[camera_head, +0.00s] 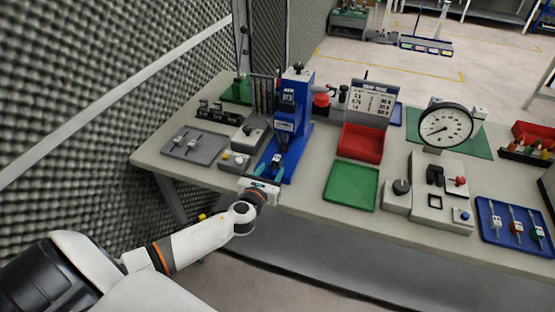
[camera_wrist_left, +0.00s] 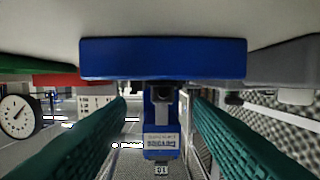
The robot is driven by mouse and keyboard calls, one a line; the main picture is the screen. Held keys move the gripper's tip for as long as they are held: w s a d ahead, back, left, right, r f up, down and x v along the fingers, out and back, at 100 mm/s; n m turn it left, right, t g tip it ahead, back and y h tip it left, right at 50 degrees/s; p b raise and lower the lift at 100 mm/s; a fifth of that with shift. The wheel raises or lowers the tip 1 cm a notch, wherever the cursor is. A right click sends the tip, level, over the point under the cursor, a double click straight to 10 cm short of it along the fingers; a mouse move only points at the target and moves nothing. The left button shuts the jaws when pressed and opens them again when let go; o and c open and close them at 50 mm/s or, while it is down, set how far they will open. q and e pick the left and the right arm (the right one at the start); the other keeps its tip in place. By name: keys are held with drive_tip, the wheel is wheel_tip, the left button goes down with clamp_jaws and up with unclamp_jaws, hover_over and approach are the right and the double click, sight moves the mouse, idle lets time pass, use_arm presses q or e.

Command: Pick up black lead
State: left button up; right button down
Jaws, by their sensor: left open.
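I cannot single out a black lead for certain. Several thin dark strands (camera_head: 262,94) stand or hang in a rack left of the blue press (camera_head: 287,112). The grey tray (camera_head: 196,143) at the left holds small lead-like pieces with pale and dark parts. My left gripper (camera_head: 266,175) is at the table's front edge, by the front of the press's blue base. In the left wrist view its green fingers (camera_wrist_left: 158,108) are apart with nothing clasped between them. The blue base (camera_wrist_left: 163,60) and press body (camera_wrist_left: 160,143) show beyond, upside down. My right gripper is not in view.
A green tray (camera_head: 351,185) and red bin (camera_head: 361,143) stand right of the press. A dial gauge (camera_head: 444,125) and a control box (camera_head: 443,202) are further right. A blue tray (camera_head: 515,227) holds several leads. A foam wall (camera_head: 80,120) bounds the left.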

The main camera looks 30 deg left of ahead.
sight(276, 159)
use_arm(q)
drive_tip(key=shift+w+a+r, duration=0.1)
drive_tip(key=shift+w+a, duration=0.05)
drive_tip(key=shift+w, duration=0.4)
drive_tip(key=x, duration=0.4)
drive_tip(key=shift+w+a+p, duration=0.15)
drive_tip(key=shift+p, duration=0.15)
drive_tip(key=shift+r, duration=0.1)
drive_tip(key=shift+c, duration=1.2)
clamp_jaws()
